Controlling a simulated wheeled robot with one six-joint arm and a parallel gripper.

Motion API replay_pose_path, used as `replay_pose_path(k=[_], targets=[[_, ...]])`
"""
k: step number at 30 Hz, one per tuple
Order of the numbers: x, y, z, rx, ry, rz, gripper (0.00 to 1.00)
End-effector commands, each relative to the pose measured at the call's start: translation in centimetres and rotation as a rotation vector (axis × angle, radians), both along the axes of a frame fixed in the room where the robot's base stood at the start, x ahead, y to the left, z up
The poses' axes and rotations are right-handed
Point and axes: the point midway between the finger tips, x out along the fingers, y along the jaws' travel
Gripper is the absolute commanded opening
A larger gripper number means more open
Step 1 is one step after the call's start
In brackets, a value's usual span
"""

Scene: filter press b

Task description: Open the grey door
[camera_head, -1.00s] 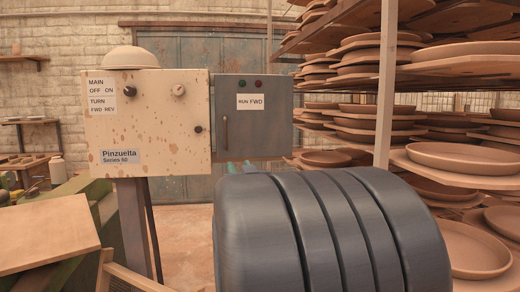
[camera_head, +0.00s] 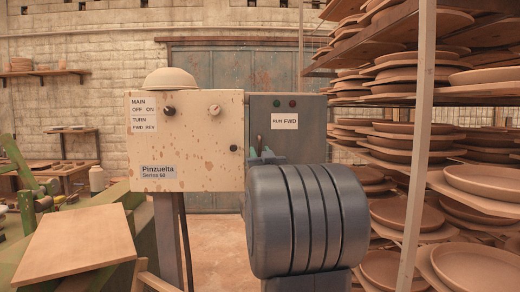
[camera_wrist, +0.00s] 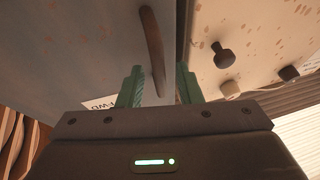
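The grey door (camera_head: 312,148) is the front of a grey box beside the cream control panel (camera_head: 185,120). It looks shut. Its dark upright bar handle (camera_wrist: 152,45) sits near the panel side, and its top end shows in the head view (camera_head: 259,142). My gripper (camera_wrist: 160,72) is open, with teal fingers. In the wrist view the handle lies between the fingers, with gaps on both sides. In the head view my gripper (camera_head: 262,154) is in front of the handle and my dark arm hides the door's lower left.
Racks of clay plates (camera_head: 400,150) and an upright post (camera_head: 417,140) stand close on the right. A wooden board (camera_head: 78,240) lies front left. Knobs (camera_wrist: 223,55) stick out of the cream panel beside the handle. Some floor is bare below the panel.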

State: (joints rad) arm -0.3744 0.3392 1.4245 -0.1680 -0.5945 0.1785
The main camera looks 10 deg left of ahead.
Motion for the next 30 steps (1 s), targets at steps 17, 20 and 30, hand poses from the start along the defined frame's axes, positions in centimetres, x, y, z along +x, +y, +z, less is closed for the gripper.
replay_pose_path(k=[17, 20, 30], targets=[[0.78, 0.41, 0.31, 0.0, 0.001, 0.0, 0.03], [0.77, 0.41, 0.32, 0.0, 0.001, 0.0, 0.0], [0.43, 0.2, 0.28, 0.0, 0.0, 0.017, 0.0]])
